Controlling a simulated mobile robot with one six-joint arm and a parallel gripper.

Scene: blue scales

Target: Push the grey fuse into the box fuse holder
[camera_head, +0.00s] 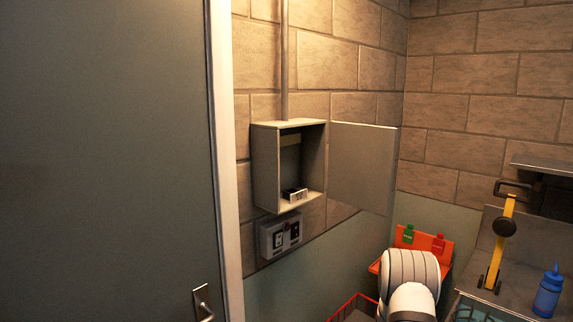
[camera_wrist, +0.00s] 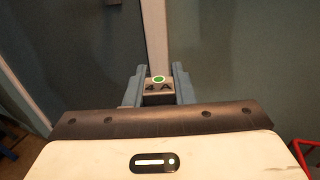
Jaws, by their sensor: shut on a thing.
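The fuse box (camera_head: 262,168) is on the brick wall in the head view, with its door (camera_head: 362,165) swung open to the right. A small dark and pale block, which looks like the fuse holder (camera_head: 294,194), sits on the floor of the box. In the wrist view my gripper (camera_wrist: 159,79) is shut on the grey fuse (camera_wrist: 158,87), which bears the mark "4 A" and a green dot. The fuse sits between the two blue-grey fingers. The gripper and fuse are out of the head view; the fuse holder is not seen in the wrist view.
A grey switch unit (camera_head: 280,236) is below the box. A door (camera_head: 110,160) fills the left side. An orange holder (camera_head: 440,249) with green and red tags, a yellow lever tool (camera_head: 501,240) and a blue bottle (camera_head: 548,293) are at the right. A red basket (camera_head: 352,308) is low down.

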